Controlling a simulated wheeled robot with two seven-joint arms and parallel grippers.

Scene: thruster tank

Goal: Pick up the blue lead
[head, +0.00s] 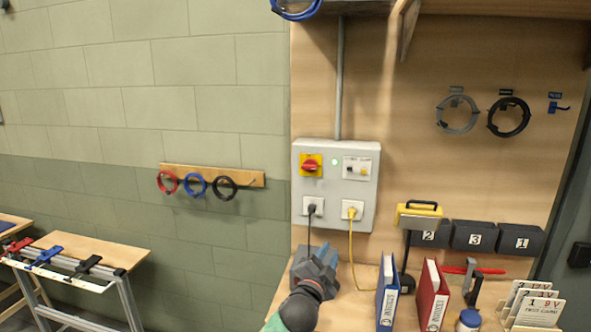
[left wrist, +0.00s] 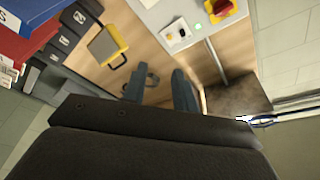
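A coiled blue lead (head: 195,185) hangs between a red coil and a black coil on a small wooden rack on the left wall. A second blue coil (head: 297,10) shows at the top edge of the head view, partly cut off. My left gripper (head: 322,255) is in front of the wooden panel, below the grey switch box, right of and lower than the rack. In the left wrist view its two fingers (left wrist: 159,88) stand apart with nothing visibly held between them. My right gripper is not in view.
The switch box (head: 336,185) has a black and a yellow plug. Blue (head: 387,292) and red (head: 432,295) binders, a yellow lamp (head: 419,212) and numbered bins (head: 474,236) stand right of my gripper. A bench (head: 85,255) with clamps stands at left.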

